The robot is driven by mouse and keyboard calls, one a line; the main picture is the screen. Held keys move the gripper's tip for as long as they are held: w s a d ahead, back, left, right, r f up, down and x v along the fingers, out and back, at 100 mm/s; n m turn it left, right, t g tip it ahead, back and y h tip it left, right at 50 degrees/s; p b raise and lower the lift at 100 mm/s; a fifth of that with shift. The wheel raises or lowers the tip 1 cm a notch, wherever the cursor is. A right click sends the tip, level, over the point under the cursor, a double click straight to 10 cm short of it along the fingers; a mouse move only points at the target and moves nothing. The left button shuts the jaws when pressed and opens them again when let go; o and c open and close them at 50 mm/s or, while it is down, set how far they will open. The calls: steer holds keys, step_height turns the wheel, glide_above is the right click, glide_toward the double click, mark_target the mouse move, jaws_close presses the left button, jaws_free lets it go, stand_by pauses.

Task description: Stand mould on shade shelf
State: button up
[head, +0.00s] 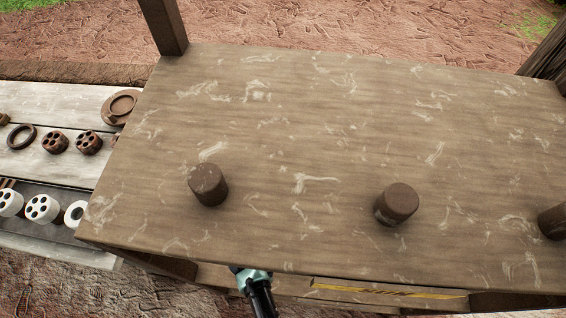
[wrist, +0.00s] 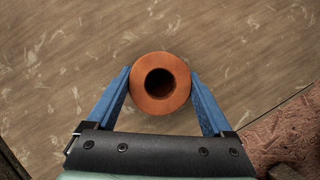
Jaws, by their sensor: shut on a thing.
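In the wrist view my gripper (wrist: 160,82) has its two blue fingers on either side of an orange-brown round mould (wrist: 142,95) with a dark hole in its middle. It is shut on the mould, which is seen end-on. Below the mould is a brown plank surface (wrist: 60,65) with pale scuffs; I cannot tell whether the mould touches it. In the head view a wide scuffed wooden board (head: 290,120) fills the middle. The teal end of my arm shows at its front edge; the fingers and mould are hidden there. I cannot tell which surface is the shade shelf.
Dark, upright cylinders stand on the board, at left (head: 208,185), centre (head: 396,205) and right edge (head: 553,222). A bench (head: 60,172) at left bears rings and pierced blocks. Posts rise at the back corners. A yellow-and-black strip (head: 390,289) runs below the front edge.

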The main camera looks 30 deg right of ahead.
steer(key=o, duration=1.5)
steer(key=shift+o, duration=0.2)
steer(key=p+v, duration=0.1)
steer(key=v, duration=1.1)
steer(key=shift+p, duration=0.35)
steer(key=shift+s, duration=0.1)
